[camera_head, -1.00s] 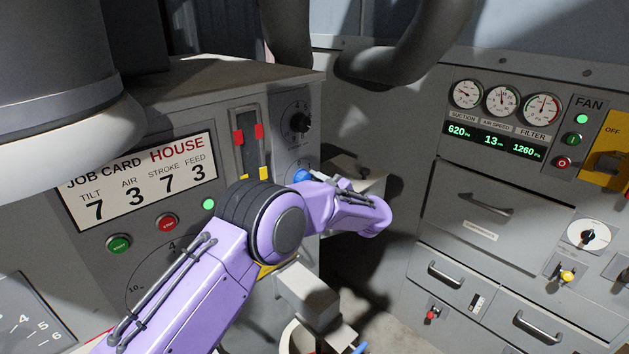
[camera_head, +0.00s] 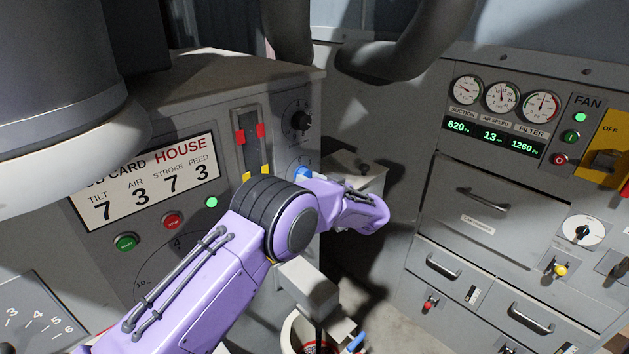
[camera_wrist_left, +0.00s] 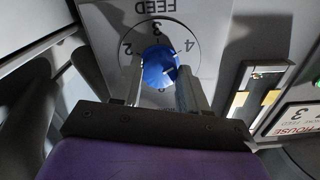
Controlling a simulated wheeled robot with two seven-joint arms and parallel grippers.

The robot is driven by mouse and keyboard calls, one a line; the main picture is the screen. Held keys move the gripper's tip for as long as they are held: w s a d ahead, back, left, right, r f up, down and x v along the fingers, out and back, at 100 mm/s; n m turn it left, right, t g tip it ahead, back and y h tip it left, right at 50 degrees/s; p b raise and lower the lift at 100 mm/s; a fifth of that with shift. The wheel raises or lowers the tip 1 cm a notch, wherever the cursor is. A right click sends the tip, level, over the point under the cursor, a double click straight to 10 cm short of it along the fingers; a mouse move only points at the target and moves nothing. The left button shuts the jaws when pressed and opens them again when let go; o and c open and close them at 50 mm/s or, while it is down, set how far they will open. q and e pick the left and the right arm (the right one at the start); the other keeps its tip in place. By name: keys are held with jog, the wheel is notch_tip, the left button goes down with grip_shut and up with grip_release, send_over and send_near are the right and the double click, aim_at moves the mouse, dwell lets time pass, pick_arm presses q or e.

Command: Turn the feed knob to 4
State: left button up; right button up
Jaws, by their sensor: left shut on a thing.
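The blue feed knob (camera_wrist_left: 160,68) sits on a round white dial (camera_wrist_left: 136,33) marked FEED, whose 2, 3 and 4 show upside down in the left wrist view. My left gripper (camera_wrist_left: 158,82) is shut on the knob, one finger on each side. A small pale mark shows on the knob's face, near the side of the 4; the exact setting is hard to read. In the head view the knob (camera_head: 302,172) shows as a small blue patch above my purple left arm, which hides most of the dial and gripper. My right gripper is not in view.
A job card (camera_head: 150,180) reads tilt 7, air 3, stroke 7, feed 3. A black knob (camera_head: 301,121) is above the feed knob, and a slider (camera_head: 251,145) with red and yellow markers is beside it. A fan panel (camera_head: 500,120) and drawers stand at right.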

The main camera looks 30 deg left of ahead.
pick_arm(q)
jog(key=shift+f, duration=0.15)
dwell(0.3)
jog(key=o, duration=1.1)
jog(key=shift+s+a, duration=0.1)
jog(key=shift+c, duration=0.2)
jog(key=shift+a, duration=0.1)
jog(key=b+v, duration=0.4)
jog(key=v, duration=0.6)
jog(key=shift+d, duration=0.2)
jog(key=shift+s, duration=0.15)
